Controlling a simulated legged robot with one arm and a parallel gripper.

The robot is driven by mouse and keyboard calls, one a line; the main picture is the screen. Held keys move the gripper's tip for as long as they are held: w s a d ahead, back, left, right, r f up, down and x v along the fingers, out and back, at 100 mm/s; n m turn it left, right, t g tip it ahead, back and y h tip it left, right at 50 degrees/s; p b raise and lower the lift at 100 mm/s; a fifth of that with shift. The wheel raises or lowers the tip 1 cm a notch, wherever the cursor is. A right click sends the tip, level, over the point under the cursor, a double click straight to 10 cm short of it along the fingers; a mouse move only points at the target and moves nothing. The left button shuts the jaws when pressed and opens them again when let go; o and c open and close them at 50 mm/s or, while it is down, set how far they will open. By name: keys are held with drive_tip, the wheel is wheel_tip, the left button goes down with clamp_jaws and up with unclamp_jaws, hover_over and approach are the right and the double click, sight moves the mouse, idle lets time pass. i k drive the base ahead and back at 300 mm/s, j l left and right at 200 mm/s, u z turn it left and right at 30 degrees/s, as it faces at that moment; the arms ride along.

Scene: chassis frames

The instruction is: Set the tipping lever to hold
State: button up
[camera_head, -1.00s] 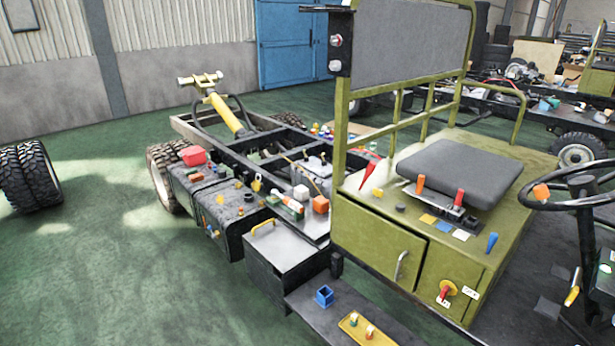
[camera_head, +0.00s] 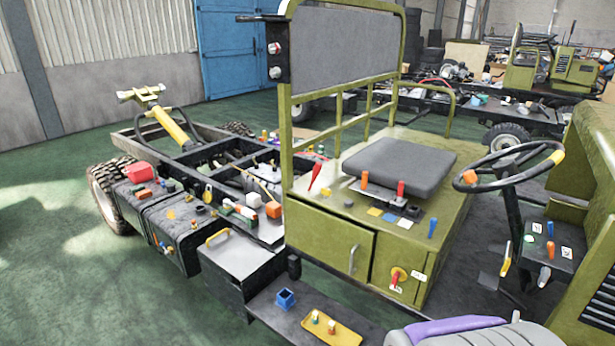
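Several levers show on the olive-green truck cab (camera_head: 330,240), and I cannot tell which is the tipping lever. A red lever (camera_head: 315,176) leans beside the seat. An orange lever (camera_head: 364,180) and a red-handled lever (camera_head: 400,189) stand in front of the seat. A blue lever (camera_head: 432,227) is at the seat box's right edge. A red handle on a yellow disc (camera_head: 397,275) sits on the box front between white labels too small to read. Orange and blue handles stand on a dark labelled panel (camera_head: 553,257) at right. My gripper is not in view.
A steering wheel (camera_head: 508,168) stands right of the seat. A grey and purple rounded part, likely my arm, fills the bottom right. Green floor is clear at left.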

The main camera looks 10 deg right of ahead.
sight(316, 169)
drive_tip(key=i+j+u, duration=0.15)
drive_tip(key=i, duration=0.3)
drive_tip(key=i+j+u, duration=0.1)
drive_tip(key=i, duration=0.35)
drive_tip(key=j, duration=0.1)
